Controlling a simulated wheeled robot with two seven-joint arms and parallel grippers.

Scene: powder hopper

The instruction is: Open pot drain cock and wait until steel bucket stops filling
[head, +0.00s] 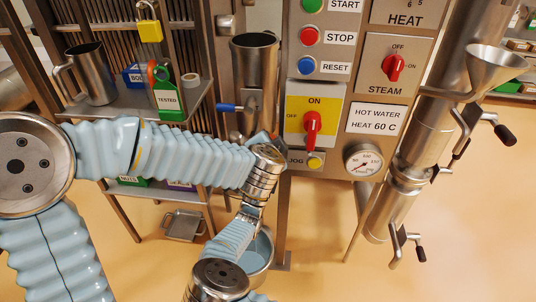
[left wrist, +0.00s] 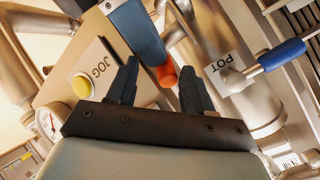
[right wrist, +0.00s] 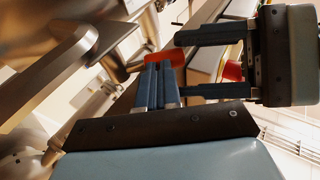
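The steel pot (head: 255,70) stands at the back in the head view. A blue-handled lever (head: 230,107) sits on its front and points left. In the left wrist view the blue handle (left wrist: 280,55) is right of a POT label (left wrist: 222,72), clear of my fingers. My left gripper (left wrist: 158,88) is open, with an orange-red piece showing between its fingertips. My right gripper (right wrist: 158,66) has its fingers together, a red piece (right wrist: 165,58) at their tips; I cannot tell if it is gripped. The steel bucket (head: 268,266) is low behind my arm, partly hidden.
The control panel (head: 330,80) with a red selector (head: 312,130) and JOG button (head: 315,162) is right of the pot. A shelf (head: 185,105) with a jug (head: 92,75) is left. My two grippers are close together, leaving little room between them.

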